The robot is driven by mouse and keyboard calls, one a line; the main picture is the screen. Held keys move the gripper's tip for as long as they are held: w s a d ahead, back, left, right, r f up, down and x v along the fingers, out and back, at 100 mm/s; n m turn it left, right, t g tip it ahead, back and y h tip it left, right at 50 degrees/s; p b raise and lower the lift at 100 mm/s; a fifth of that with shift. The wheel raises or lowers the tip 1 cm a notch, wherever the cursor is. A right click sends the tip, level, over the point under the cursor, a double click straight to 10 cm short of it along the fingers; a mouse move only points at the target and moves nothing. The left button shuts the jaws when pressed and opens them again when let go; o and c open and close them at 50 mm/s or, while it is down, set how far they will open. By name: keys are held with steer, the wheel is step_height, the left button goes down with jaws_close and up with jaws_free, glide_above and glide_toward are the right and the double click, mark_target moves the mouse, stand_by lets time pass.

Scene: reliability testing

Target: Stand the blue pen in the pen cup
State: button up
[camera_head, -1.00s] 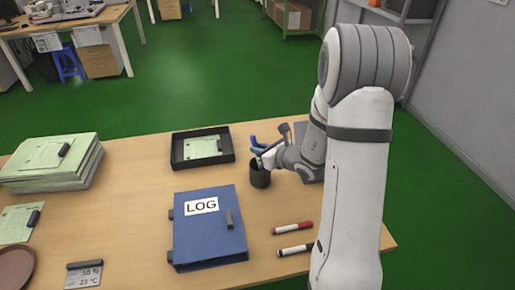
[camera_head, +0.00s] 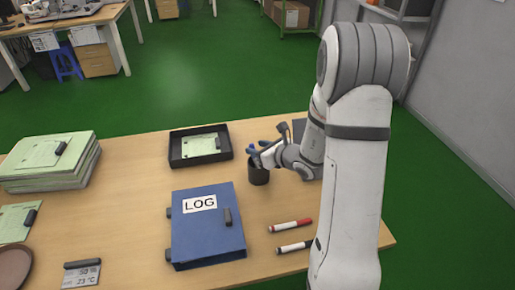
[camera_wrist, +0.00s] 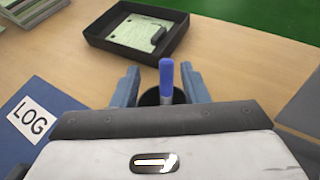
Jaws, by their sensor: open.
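The blue pen (camera_wrist: 166,78) stands in the pen cup in the wrist view, its blue end up and its grey-white body going down into the opening. The dark pen cup (camera_head: 258,174) stands upright on the table in the head view; its dark opening also shows in the wrist view (camera_wrist: 150,98). My gripper (camera_head: 260,154) is over the cup. In the wrist view its two blue-grey fingers (camera_wrist: 162,86) are apart, one on each side of the pen, with gaps between. The pen's lower end is hidden, and the pen cannot be told clearly in the head view.
A blue LOG binder (camera_head: 207,240) lies in front of the cup. A black tray (camera_head: 176,160) with green paper is behind and left. A red marker (camera_head: 290,225) and a black marker (camera_head: 294,247) lie to the right of the binder. Stacked papers (camera_head: 45,165) sit far left.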

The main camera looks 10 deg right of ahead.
steer(key=v, duration=0.7)
steer(key=shift+s, duration=0.3)
steer(key=shift+d+r, duration=0.15)
steer(key=shift+d, duration=0.05)
stand_by(0.4)
